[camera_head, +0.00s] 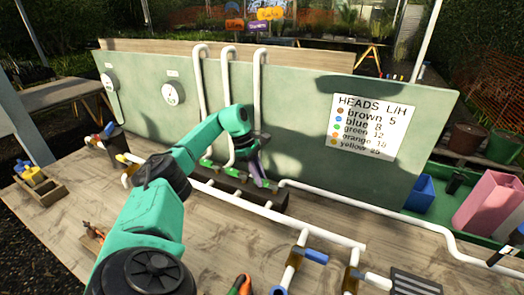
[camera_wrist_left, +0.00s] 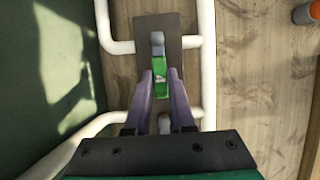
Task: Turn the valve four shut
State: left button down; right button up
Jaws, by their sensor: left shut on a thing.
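My left gripper (camera_head: 259,182) reaches down to a row of green-handled valves on a dark block in front of the green panel (camera_head: 290,112). In the left wrist view its purple fingers (camera_wrist_left: 161,78) are shut on a green valve handle (camera_wrist_left: 163,90), one finger on each side. A grey piece (camera_wrist_left: 157,42) shows at the handle's far end. Other green handles (camera_head: 207,163) stand to the left in the row, partly hidden by my arm. I cannot read a number on the held valve. My right gripper is not in view.
White pipes (camera_head: 229,100) climb the panel, and more pipes run over the wooden bench (camera_head: 215,235). A sign (camera_head: 362,128) lists heads by colour. Blue-handled valves (camera_head: 309,253) stand at front right. A wooden tray (camera_head: 42,192) sits at left, a pink bin (camera_head: 487,200) at right.

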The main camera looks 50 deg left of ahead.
pick_arm(q)
jog(key=shift+w+a+r, duration=0.1)
jog(key=shift+r, duration=0.05)
dwell(0.3)
jog(key=c, duration=0.8)
grip_release()
jog(key=shift+o, duration=0.2)
jog(key=p+v, duration=0.2)
jog(key=v, duration=1.2)
jog(key=shift+r, duration=0.2)
jog(key=shift+a, duration=0.15)
